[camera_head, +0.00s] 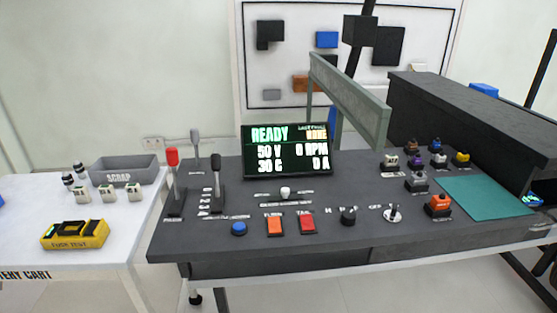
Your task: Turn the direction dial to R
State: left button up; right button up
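The black round dial knob (348,215) stands on the front part of the dark grey console (215,262), between the red button and a small silver switch. Small white lettering lies beside it on its left. The letters are too small to read with certainty, and I cannot tell which mark the knob points to. Neither of my grippers shows in this view, and nothing touches the dial.
A red button (307,223), an orange button (274,226) and a silver switch (393,213) flank the dial. Levers (217,187) rise at left. A screen (287,150) reading READY stands behind. A grey-green beam (350,95) slants above the console. A green mat (487,198) lies right.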

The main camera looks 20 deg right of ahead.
aim_at(349, 217)
jog(key=z, duration=3.05)
jog(key=i, duration=0.1)
jog(key=u, duration=2.35)
jog(key=i, duration=0.75)
jog(key=u, duration=0.65)
